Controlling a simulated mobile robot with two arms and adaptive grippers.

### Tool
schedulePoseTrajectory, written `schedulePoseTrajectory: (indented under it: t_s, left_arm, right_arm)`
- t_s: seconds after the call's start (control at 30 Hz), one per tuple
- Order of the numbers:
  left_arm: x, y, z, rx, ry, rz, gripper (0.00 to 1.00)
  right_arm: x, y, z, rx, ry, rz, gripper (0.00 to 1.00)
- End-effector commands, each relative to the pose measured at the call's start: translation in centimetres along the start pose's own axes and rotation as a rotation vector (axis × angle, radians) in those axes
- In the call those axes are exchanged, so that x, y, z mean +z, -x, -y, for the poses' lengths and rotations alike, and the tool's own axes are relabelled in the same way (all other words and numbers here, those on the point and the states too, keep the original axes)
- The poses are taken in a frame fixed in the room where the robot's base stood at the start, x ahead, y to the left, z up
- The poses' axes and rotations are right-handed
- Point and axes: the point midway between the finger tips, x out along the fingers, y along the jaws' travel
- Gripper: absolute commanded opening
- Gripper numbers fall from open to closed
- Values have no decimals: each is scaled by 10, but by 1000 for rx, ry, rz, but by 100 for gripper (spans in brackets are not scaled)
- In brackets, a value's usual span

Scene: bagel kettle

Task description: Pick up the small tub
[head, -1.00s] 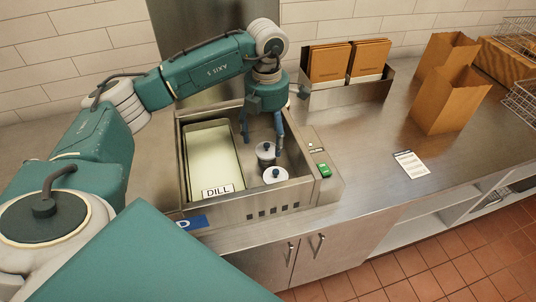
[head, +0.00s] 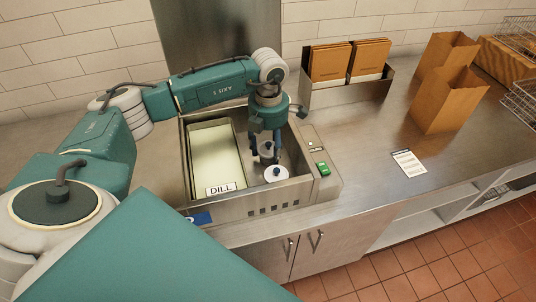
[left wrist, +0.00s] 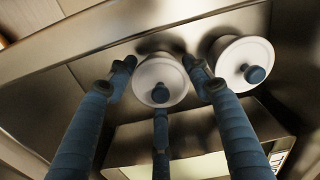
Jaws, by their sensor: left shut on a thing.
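Two small round tubs with pale lids and dark blue knobs stand in the steel well. The rear tub (head: 266,154) is between the fingers of my left gripper (head: 266,151), which is shut on it. In the left wrist view this tub (left wrist: 160,84) sits between the blue fingers of the gripper (left wrist: 160,78). The front tub (head: 277,174) is close beside it and is not held; it also shows in the left wrist view (left wrist: 243,62). The fingers partly hide the rear tub in the head view. My right gripper is not in view.
A long pale pan labelled DILL (head: 215,155) fills the left side of the well. The well's steel walls (head: 255,205) surround the tubs closely. A rack of brown packets (head: 345,85) and paper bags (head: 450,98) stand to the right. The counter between is mostly clear.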

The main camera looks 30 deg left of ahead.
Motion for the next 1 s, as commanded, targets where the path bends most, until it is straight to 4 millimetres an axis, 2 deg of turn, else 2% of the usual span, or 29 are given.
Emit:
schedulePoseTrajectory:
  t_s: [0.07, 0.1, 0.37, 0.57, 0.77, 1.0]
  left_arm:
    - [0, 0, 0, 1, 0, 0, 22]
    - [0, 0, 0, 1, 0, 0, 18]
    - [0, 2, 0, 1, 0, 1, 18]
    - [1, 15, -1, 2, 0, 3, 18]
    - [2, 55, -1, 4, 1, 8, 18]
    - [2, 128, 0, 3, 0, 9, 17]
  right_arm:
    - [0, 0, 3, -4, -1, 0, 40]
    - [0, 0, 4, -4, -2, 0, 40]
    - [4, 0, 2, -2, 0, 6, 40]
    - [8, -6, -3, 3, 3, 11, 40]
    - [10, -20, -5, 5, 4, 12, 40]
    - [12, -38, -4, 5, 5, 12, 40]
